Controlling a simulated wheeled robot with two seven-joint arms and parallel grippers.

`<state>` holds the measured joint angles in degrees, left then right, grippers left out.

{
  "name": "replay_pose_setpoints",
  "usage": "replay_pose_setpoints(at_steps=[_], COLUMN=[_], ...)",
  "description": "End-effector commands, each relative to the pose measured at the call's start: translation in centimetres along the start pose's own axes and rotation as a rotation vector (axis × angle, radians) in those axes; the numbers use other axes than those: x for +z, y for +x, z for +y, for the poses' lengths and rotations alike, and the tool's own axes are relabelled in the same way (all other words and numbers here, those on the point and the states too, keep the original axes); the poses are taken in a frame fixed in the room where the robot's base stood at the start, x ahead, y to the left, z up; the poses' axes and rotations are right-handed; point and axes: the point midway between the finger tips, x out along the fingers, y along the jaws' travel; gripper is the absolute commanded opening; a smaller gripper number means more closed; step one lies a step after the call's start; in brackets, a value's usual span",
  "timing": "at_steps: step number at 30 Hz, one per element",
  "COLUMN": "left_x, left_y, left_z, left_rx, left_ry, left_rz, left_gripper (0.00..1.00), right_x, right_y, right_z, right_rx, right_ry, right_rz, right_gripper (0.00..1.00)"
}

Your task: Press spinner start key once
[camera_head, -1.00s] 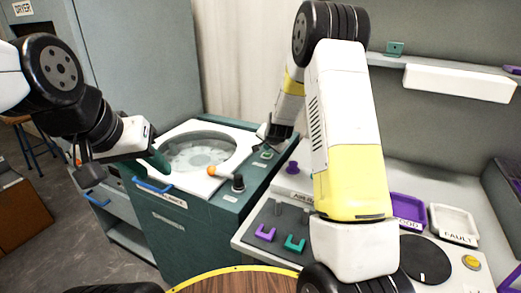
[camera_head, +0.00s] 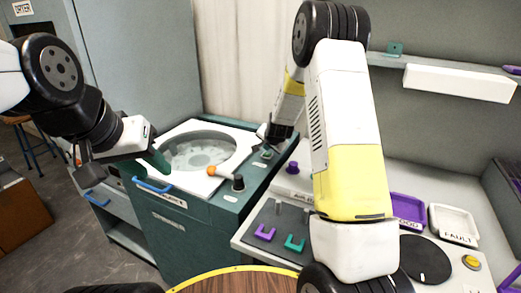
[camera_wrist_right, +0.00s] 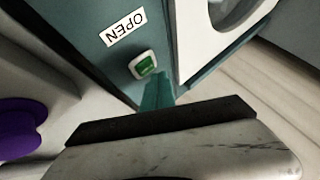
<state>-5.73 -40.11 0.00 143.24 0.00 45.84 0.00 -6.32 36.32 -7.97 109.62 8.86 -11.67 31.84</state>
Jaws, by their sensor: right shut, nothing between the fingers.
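The spinner is a teal cabinet (camera_head: 220,215) with a white top and a round window (camera_head: 200,153). In the head view the key is small and partly hidden by my right gripper (camera_head: 266,143). My right gripper is shut and empty, and its teal tip (camera_wrist_right: 157,95) appears right beside the key; contact cannot be told. My left gripper (camera_head: 150,160) is over the spinner's left front edge; its jaw opening is unclear.
An orange-ended handle (camera_head: 211,170) and a black knob (camera_head: 238,183) are on the spinner top. A purple knob (camera_head: 292,168), purple and teal brackets, and a purple tray (camera_head: 408,209) are on the bench at right. A wood-topped round table edge (camera_head: 235,283) is in front.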

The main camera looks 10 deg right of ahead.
Motion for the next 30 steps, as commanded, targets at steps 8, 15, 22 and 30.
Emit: replay_pose_setpoints(at_steps=[8, 15, 22, 30], left_x=[0.00, 0.00, 0.00, 0.00], left_y=[0.00, 0.00, 0.00, 0.00], left_z=[0.00, 0.00, 0.00, 0.00], left_rx=[0.000, 0.000, 0.000, 0.000], left_ry=[0.000, 0.000, 0.000, 0.000], left_rz=[0.000, 0.000, 0.000, 0.000], left_gripper=[0.34, 0.34, 0.34, 0.34], right_x=[0.00, 0.01, 0.01, 0.37], right_y=[0.00, 0.00, 0.01, 0.50], right_z=[0.00, 0.00, 0.01, 0.39], right_rx=[0.000, 0.000, 0.000, 0.000], right_ry=[0.000, 0.000, 0.000, 0.001], right_rz=[0.000, 0.000, 0.000, 0.000], right_gripper=[0.00, 0.00, 0.00, 0.00])
